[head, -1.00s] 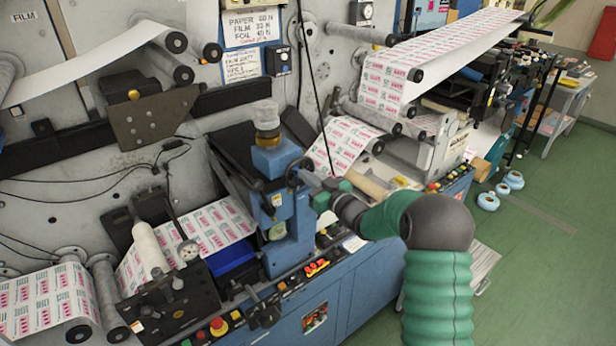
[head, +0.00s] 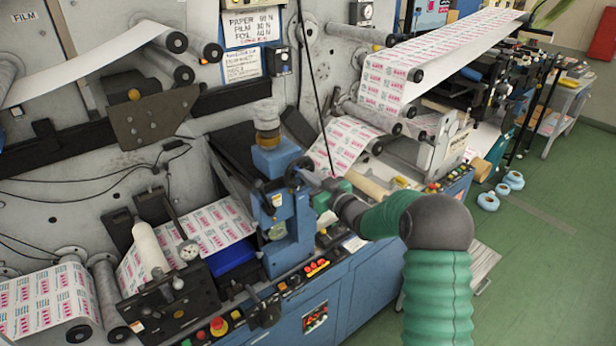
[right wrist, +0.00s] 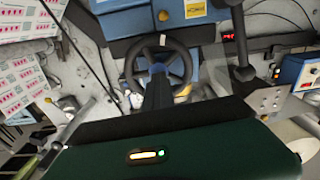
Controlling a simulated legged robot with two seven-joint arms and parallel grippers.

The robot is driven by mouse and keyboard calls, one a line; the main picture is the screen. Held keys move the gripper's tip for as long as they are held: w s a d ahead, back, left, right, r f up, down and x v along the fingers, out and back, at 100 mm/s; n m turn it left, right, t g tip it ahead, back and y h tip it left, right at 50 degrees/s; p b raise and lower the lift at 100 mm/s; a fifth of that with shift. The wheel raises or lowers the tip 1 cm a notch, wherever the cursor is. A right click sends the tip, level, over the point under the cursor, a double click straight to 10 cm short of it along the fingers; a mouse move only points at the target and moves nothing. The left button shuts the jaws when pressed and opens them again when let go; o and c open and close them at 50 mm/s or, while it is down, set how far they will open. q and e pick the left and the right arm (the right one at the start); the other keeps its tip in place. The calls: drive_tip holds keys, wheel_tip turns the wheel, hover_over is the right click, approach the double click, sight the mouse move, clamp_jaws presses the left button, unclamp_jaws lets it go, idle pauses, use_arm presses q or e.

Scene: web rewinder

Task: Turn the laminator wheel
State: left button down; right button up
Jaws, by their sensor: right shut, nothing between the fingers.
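In the right wrist view the wheel (right wrist: 131,68) faces the camera at upper middle. My right gripper (head: 312,180) is at the wheel from its right side in the head view. In the right wrist view its dark fingers (right wrist: 158,73) are shut with nothing between them, and their tips overlap the wheel's middle, inside the rim. I cannot tell whether they touch a spoke. My left gripper is not in view.
The blue machine bench (head: 345,292) runs diagonally, with a red stop button (head: 218,326) and other buttons along its edge. Printed webs (head: 212,228) run over rollers around the wheel unit. A black cable (head: 313,85) hangs behind it. Green floor (head: 550,260) is open at right.

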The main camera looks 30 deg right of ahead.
drive_tip(key=shift+o, duration=1.2)
drive_tip(key=shift+w+a+r, duration=0.1)
drive_tip(key=shift+w+a, duration=0.1)
drive_tip(key=shift+a, duration=0.1)
drive_tip(key=shift+o, duration=2.5)
drive_tip(key=shift+s+f, duration=0.15)
drive_tip(key=shift+f, duration=0.05)
drive_tip(key=shift+s+f, duration=0.15)
drive_tip(key=shift+f, duration=0.35)
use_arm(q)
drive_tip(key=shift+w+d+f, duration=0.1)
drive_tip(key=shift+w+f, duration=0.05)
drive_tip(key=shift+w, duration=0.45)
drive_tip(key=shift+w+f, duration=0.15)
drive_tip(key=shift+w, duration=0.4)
use_arm(e)
drive_tip(key=shift+s+d+f, duration=0.1)
drive_tip(key=shift+s+d, duration=0.3)
drive_tip(key=shift+s, duration=2.35)
drive_tip(key=shift+s+d+f, duration=0.1)
drive_tip(key=shift+s+d, duration=0.3)
drive_tip(key=shift+s, duration=2.35)
drive_tip(key=shift+s+d, duration=0.4)
drive_tip(key=shift+s, duration=2.35)
